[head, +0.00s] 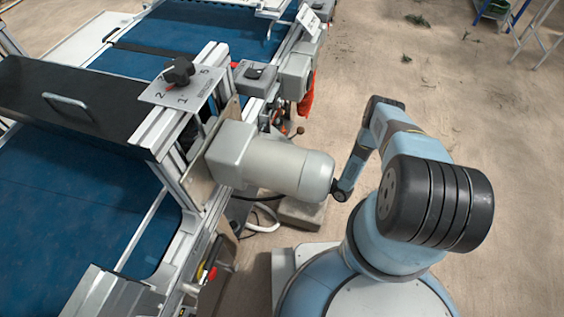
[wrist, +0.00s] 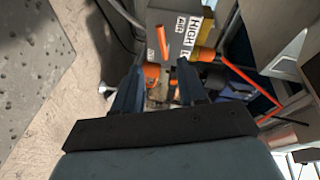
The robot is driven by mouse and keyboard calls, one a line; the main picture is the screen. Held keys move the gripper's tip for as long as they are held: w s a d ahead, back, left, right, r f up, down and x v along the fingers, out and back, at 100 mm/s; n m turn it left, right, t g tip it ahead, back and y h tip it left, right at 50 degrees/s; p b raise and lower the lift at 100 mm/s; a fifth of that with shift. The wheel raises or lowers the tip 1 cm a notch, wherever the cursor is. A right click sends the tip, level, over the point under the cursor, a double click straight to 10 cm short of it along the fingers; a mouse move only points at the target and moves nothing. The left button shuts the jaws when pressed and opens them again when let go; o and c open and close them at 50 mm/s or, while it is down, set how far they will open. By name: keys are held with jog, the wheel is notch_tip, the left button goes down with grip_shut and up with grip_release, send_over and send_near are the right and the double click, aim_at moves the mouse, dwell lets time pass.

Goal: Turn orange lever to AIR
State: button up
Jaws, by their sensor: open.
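My gripper (wrist: 160,68) shows in the wrist view with its two dark blue fingers apart and nothing clearly held between them. Just beyond the fingertips is a grey panel (wrist: 181,48) with white labels; one small label seems to read AIR (wrist: 181,20). A short orange lever (wrist: 162,42) stands out from this panel, slightly tilted, near the AIR label. I cannot tell whether a finger touches it. In the head view my gripper is hidden behind the grey motor, and the orange lever does not show.
More orange parts (wrist: 203,53) and a long orange rod (wrist: 250,82) are right of the fingers. In the head view, the grey motor (head: 285,165) juts from the seeder beside my arm. The blue belt (head: 75,215) lies left. Open floor (head: 450,110) is at right.

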jog(key=x, duration=1.3)
jog(key=shift+w+a, duration=0.2)
jog(key=shift+a, duration=0.1)
jog(key=shift+c, duration=0.5)
grip_shut()
